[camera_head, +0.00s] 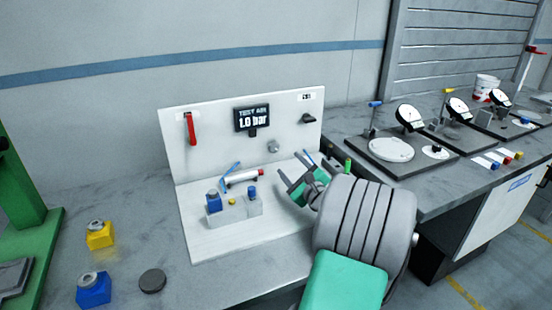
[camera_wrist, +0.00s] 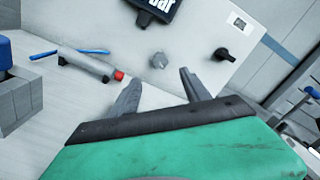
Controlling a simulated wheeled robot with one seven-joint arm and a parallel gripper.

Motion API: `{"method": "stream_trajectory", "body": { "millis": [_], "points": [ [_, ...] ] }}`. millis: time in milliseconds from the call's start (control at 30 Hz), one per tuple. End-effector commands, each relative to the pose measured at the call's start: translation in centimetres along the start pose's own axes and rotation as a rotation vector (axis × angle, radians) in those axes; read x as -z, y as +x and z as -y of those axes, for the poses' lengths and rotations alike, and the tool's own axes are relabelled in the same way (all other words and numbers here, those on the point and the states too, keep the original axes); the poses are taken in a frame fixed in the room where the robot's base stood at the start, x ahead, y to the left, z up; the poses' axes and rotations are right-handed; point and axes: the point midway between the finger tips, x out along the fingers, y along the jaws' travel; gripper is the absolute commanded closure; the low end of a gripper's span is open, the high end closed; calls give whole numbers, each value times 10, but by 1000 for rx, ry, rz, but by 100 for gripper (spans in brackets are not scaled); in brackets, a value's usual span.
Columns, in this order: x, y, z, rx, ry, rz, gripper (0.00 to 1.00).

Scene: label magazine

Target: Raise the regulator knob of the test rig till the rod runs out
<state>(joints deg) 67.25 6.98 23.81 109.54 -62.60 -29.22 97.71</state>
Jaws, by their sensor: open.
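The test rig is a white panel (camera_head: 215,130) with a base plate. Its dark display (camera_head: 252,118) reads "TEST AIR 1.0 bar". A round grey knob (camera_head: 272,146) sits on the panel below and right of the display; it also shows in the wrist view (camera_wrist: 160,60). A black knob (camera_head: 309,118) sits further right, also in the wrist view (camera_wrist: 222,54). No readable label tells which is the regulator. A silver cylinder (camera_head: 241,178) with a red end lies low in front of the panel; no extended rod is clear. My gripper (camera_head: 289,164) is open and empty, apart from both knobs.
A red lever (camera_head: 190,128) hangs at the panel's left. A small block holding blue-topped parts (camera_head: 214,201) stands on the base plate. Yellow (camera_head: 99,235) and blue (camera_head: 93,290) pieces and a dark disc (camera_head: 152,281) lie on the bench. Dial gauges (camera_head: 410,118) stand right.

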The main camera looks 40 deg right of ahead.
Motion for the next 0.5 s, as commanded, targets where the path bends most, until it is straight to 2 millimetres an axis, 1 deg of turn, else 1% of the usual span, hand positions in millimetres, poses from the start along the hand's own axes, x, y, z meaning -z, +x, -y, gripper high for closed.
{"method": "stream_trajectory", "body": {
  "millis": [167,300,400,500],
  "points": [
    [-2,34,-1,-5,-4,2,45],
    [-2,69,-1,-6,-5,2,45],
    [-2,91,-2,-5,-5,2,45],
    [-1,105,-1,-4,-5,1,45]
  ]
}}
